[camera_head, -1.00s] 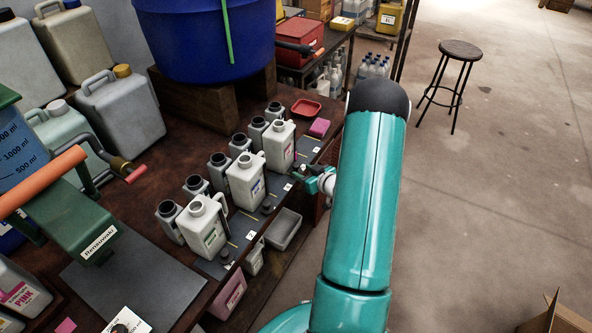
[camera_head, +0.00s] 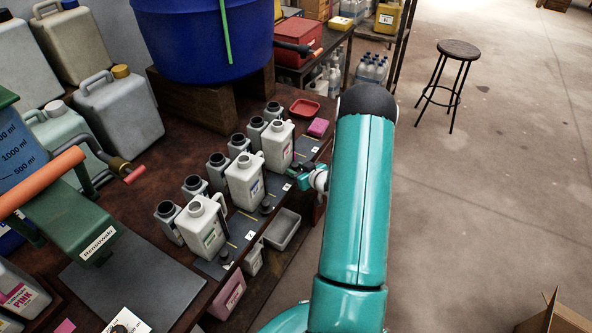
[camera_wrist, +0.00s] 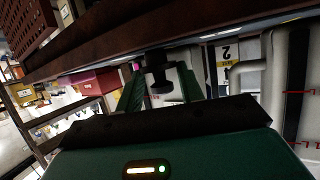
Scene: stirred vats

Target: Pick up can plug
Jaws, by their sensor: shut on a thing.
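The can plug (camera_wrist: 157,75) is a small black stopper with a wide head. In the wrist view it sits between the two green fingers of my gripper (camera_wrist: 160,90), which is shut on it. In the head view my gripper (camera_head: 294,170) is at the bench's front edge, beside the farthest white can (camera_head: 278,145); the plug there is too small to make out clearly. Two more white cans, a middle one (camera_head: 244,181) and a near one (camera_head: 203,226), stand open-necked in the front row. Other black plugs lie in front of them, one by the middle can (camera_head: 266,207) and one by the near can (camera_head: 225,257).
Several grey open cans (camera_head: 219,168) stand behind the white ones. A pink block (camera_head: 318,127) and red tray (camera_head: 305,108) lie beyond. A grey bin (camera_head: 283,230) hangs below the bench edge. A big blue vat (camera_head: 203,40) stands behind. The floor at right is clear around a stool (camera_head: 446,80).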

